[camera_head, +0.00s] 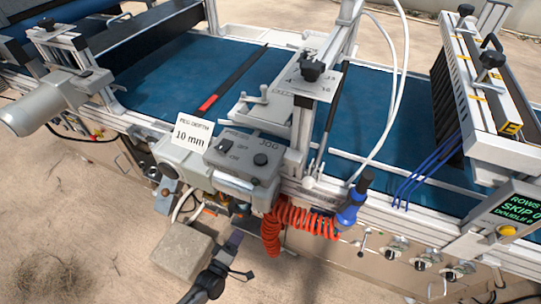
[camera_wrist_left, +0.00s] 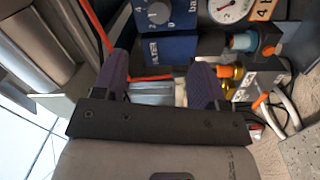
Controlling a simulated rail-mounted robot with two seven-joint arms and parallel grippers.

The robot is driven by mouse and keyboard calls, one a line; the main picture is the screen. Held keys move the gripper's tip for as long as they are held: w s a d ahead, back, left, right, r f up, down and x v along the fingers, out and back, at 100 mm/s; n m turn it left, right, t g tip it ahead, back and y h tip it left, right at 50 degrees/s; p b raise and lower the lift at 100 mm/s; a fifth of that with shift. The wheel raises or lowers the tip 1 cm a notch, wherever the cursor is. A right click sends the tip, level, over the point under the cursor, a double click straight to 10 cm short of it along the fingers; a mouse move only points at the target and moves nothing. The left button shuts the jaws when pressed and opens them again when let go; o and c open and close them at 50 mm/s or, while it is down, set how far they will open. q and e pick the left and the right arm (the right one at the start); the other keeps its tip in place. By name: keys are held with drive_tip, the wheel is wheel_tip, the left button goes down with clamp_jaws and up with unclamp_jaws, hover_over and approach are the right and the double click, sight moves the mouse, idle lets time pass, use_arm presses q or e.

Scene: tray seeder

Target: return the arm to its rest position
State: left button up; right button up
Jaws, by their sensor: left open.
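My left gripper (camera_head: 232,243) is low in the middle of the head view, below the grey control box and beside the coiled orange hose. Its dark arm (camera_head: 207,284) comes up from the bottom edge. In the left wrist view its two purple fingers (camera_wrist_left: 162,68) are spread apart. I see nothing gripped; a silver block (camera_wrist_left: 152,92) shows in the gap behind them. My right gripper is in neither view.
The seeder's blue belt (camera_head: 170,75) runs across. The JOG control box (camera_head: 243,152), orange coiled hose (camera_head: 290,222) and blue-handled tool (camera_head: 350,205) are close by. A grey block (camera_head: 182,252) stands left of the gripper. The wrist view shows a gauge (camera_wrist_left: 230,8) and blue filter unit (camera_wrist_left: 170,48).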

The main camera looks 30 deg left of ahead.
use_arm(q)
drive_tip(key=s+d+f+m+g+h, duration=0.2)
drive_tip(key=d+f+m+g+h, duration=0.3)
drive_tip(key=m+g, duration=0.6)
drive_tip(key=s+d+r+m+g+y+p, duration=0.1)
drive_tip(key=s+d+r+m+p, duration=0.1)
drive_tip(key=s+r+p, duration=0.7)
drive_tip(key=s+d+r+m+g+p, duration=0.1)
drive_tip(key=s+r+m+g+p, duration=0.2)
drive_tip(key=r, duration=1.1)
drive_tip(key=s+d+r+m+y+p, duration=0.1)
drive_tip(key=s+d+r+m+p, duration=0.1)
drive_tip(key=s+r+p, duration=0.7)
drive_tip(key=w+r+p, duration=0.2)
drive_tip(key=r+p, duration=1.5)
drive_tip(key=r, duration=0.2)
drive_tip(key=w+r+p, duration=0.2)
drive_tip(key=r+p, duration=1.5)
drive_tip(key=r, duration=0.2)
drive_tip(key=shift+w+a, duration=0.1)
